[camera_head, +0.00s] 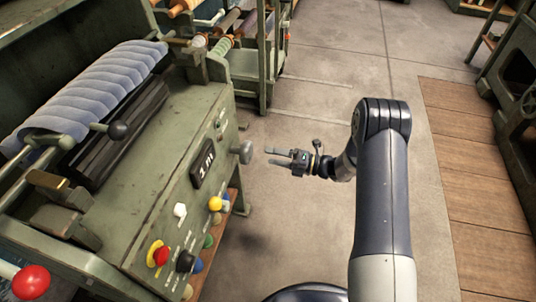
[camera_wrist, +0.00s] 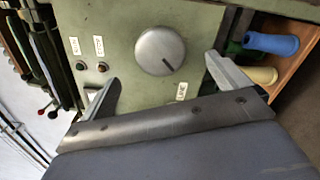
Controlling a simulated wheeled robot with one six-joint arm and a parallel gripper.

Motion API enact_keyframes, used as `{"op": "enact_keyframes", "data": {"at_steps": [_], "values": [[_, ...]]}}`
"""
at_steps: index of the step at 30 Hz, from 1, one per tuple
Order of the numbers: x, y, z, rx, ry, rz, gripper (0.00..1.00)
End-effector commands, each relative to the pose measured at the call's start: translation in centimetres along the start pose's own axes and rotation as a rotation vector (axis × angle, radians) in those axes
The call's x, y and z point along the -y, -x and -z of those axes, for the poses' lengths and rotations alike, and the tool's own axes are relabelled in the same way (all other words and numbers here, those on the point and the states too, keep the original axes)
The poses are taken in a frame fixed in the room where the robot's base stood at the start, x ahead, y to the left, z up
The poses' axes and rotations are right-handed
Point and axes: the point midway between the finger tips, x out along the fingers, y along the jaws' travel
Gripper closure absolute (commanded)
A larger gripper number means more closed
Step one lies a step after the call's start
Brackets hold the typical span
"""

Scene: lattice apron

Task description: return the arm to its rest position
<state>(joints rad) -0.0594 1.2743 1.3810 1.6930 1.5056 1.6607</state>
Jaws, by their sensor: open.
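My arm (camera_head: 383,190) reaches out over the floor, and my gripper (camera_head: 274,156) points left at the green machine (camera_head: 175,150). In the head view its two fingers are apart with nothing between them. A grey knob (camera_head: 241,152) on the machine's side lies just left of the fingertips, with a gap. In the wrist view my gripper (camera_wrist: 165,88) also shows open, its fingers on either side of the round knob (camera_wrist: 160,51) on the panel beyond. I cannot tell the exact distance to the knob there.
The machine carries a blue padded roll (camera_head: 85,98), a display (camera_head: 203,163), a red button (camera_head: 160,255) and a red ball handle (camera_head: 31,282). A rack (camera_head: 262,60) with rolls stands behind it. Wooden boards (camera_head: 470,190) and dark machinery are at right. Concrete floor between is clear.

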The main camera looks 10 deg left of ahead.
Motion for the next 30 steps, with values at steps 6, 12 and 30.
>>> {"op": "enact_keyframes", "data": {"at_steps": [6, 12, 30], "values": [[0.0, 0.0, 0.0, 0.0, 0.0, 0.0, 0.04], [0.0, -1.0, 0.1, -0.002, 0.0, -0.001, 0.04], [0.0, -10.3, 0.1, -0.002, 0.001, -0.002, 0.04]]}}
